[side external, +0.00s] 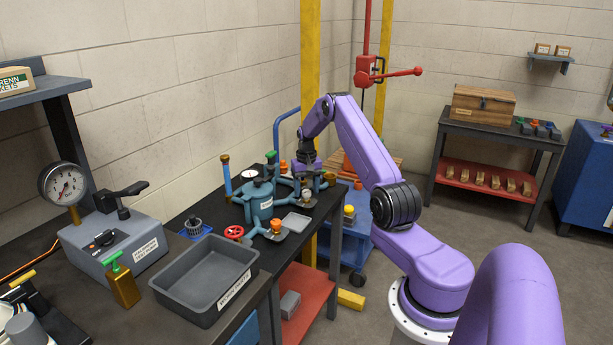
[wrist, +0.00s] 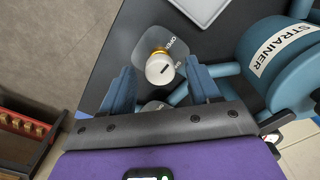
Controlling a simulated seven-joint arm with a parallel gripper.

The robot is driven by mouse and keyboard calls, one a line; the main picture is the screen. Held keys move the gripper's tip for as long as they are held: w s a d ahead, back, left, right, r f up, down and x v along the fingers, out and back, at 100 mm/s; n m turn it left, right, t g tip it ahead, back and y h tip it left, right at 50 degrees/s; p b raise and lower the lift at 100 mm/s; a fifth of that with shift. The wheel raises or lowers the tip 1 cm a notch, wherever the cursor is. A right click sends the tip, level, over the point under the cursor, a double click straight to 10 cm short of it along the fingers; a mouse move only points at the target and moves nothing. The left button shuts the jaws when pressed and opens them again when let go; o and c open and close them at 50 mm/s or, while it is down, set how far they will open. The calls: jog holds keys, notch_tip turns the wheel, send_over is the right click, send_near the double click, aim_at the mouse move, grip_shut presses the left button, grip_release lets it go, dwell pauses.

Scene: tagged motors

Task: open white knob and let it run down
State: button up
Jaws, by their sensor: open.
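The white knob (wrist: 160,70) sits on a brass stem over a grey plate lettered OPEN in the wrist view. A dark slot mark shows on its top. My gripper (wrist: 160,84) is open, with one blue finger on each side of the knob and a gap visible at both sides. I cannot tell how far the fingertips are above the plate. In the side external view my gripper (side external: 306,158) is over the far right part of the blue strainer assembly (side external: 259,205), and its fingers are hard to make out there.
The strainer body (wrist: 278,58) stands close to the right finger in the wrist view. A shallow pale tray (side external: 296,222) lies near the bench edge. A grey bin (side external: 208,307), a gauge box (side external: 120,245) and a red handwheel (side external: 234,232) stand to the left.

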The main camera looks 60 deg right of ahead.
aim_at(307, 191)
notch_tip(307, 191, up, 17)
dwell(0.5)
